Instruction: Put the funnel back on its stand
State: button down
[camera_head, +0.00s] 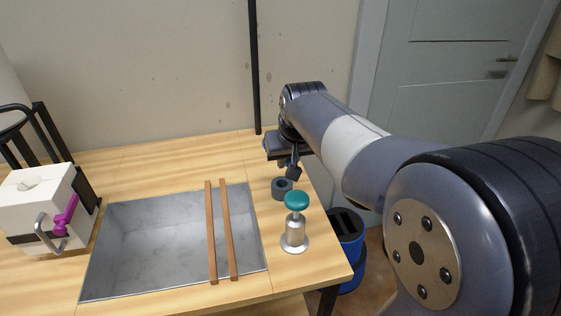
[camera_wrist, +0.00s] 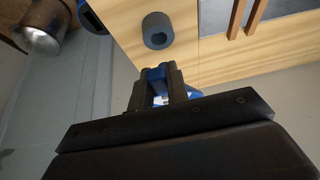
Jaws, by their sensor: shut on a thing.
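My gripper (camera_head: 292,172) is above the table's back right corner. In the wrist view, its fingers (camera_wrist: 158,78) are shut on a small blue thing, which appears to be the funnel (camera_wrist: 156,74). The fingers hide much of it, and its full shape cannot be told. A dark grey ring (camera_head: 282,189), apparently the stand, sits on the table just below and in front of my gripper. Its round opening shows empty in the wrist view (camera_wrist: 157,30). The held thing is apart from the ring.
A metal piece with a teal top (camera_head: 295,232) stands in front of the ring. Left of them, two wooden bars (camera_head: 212,235) lie across a grey basin (camera_head: 150,240). A white block with a purple clamp (camera_head: 40,205) is far left. A blue bin (camera_head: 349,230) stands beyond the table's right edge.

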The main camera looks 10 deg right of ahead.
jog(key=shift+f+b, duration=1.8)
jog(key=shift+f, duration=0.6)
jog(key=shift+s+r, duration=0.1)
jog(key=shift+s, duration=0.1)
jog(key=shift+f+b, duration=1.3)
jog(key=shift+f, duration=1.05)
jog(key=c, duration=1.3)
grip_release()
jog(key=shift+r, duration=0.1)
jog(key=p+v, duration=0.2)
jog(key=v, duration=0.8)
jog(key=shift+s+r, duration=0.2)
jog(key=shift+r, duration=0.15)
